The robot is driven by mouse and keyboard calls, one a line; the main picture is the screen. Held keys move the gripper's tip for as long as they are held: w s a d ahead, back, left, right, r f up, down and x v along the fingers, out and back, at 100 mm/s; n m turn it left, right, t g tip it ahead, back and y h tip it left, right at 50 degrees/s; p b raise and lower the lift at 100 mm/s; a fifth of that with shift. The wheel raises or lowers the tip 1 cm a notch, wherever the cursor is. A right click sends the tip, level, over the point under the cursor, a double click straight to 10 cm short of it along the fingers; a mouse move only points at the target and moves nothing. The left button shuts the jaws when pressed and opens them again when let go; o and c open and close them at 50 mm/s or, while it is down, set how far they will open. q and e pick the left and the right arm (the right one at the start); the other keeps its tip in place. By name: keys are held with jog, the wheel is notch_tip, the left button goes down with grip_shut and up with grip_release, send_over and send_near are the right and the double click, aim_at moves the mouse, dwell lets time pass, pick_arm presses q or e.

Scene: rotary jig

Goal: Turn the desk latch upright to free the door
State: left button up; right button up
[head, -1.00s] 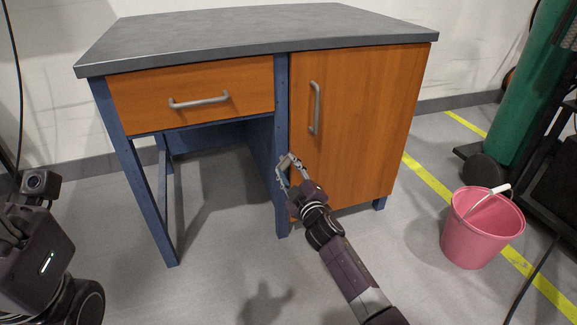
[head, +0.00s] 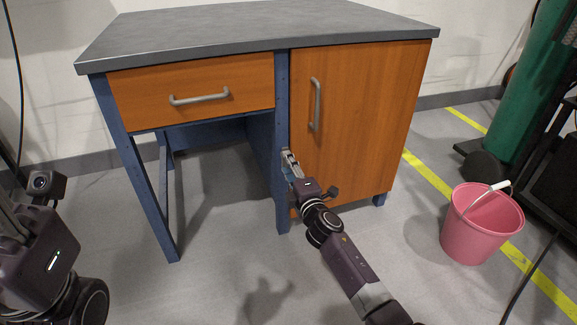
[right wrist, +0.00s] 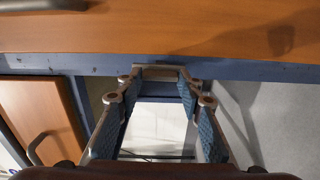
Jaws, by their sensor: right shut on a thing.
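The orange desk door (head: 365,120) is flush with the cabinet front, its grey handle (head: 315,104) upright. The latch, a small grey bar (right wrist: 158,69), is on the blue post beside the door's left edge. In the right wrist view it runs along the post and looks upright, lengthwise with it. My right gripper (head: 290,158) is at the post, shut on the latch; its fingers sit at either end of the bar. The gripper partly hides the latch in the head view. My left arm is at the lower left of the head view; its fingertips are not clearly seen.
A drawer (head: 190,92) with a grey handle is left of the post, above open knee space. A pink bucket (head: 480,225) stands on the floor at right, near a dark cart and green cylinder (head: 533,95).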

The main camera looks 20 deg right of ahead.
jog(key=shift+a, duration=0.1)
dwell(0.3)
jog(key=o, duration=1.2)
jog(key=shift+c, duration=0.2)
jog(key=shift+s, duration=0.1)
jog(key=s, duration=1.1)
jog(key=shift+s+d, duration=0.25)
jog(key=shift+s, duration=0.15)
